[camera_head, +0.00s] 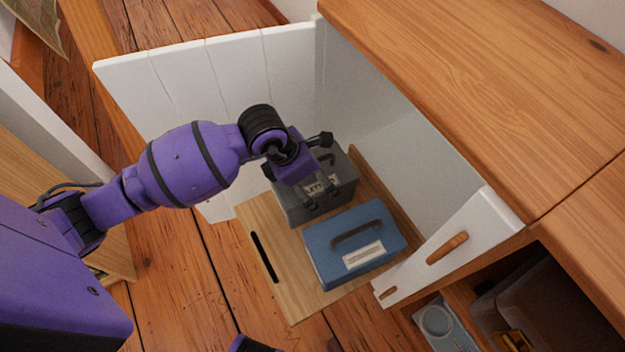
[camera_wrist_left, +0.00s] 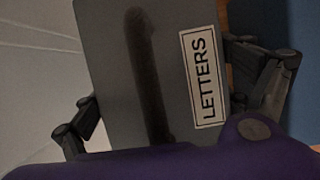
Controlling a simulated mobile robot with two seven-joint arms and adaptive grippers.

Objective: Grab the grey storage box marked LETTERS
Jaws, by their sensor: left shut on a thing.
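The grey storage box (camera_head: 342,192) is in the white-walled compartment in the head view, on a light wooden board (camera_head: 258,222). Its label reads LETTERS in the left wrist view (camera_wrist_left: 178,30), beside a dark handle (camera_wrist_left: 148,75). My left gripper (camera_head: 318,172) comes down over the box from the left and is shut on it. In the left wrist view its fingers lie on two opposite sides of the box. My wrist hides part of the box in the head view.
A blue box (camera_head: 345,252) with a dark handle and a white label sits right next to the grey box. White panels (camera_head: 215,85) stand around the board. A wooden top (camera_head: 500,85) lies to the right. A grey-blue tray (camera_head: 437,318) is below right.

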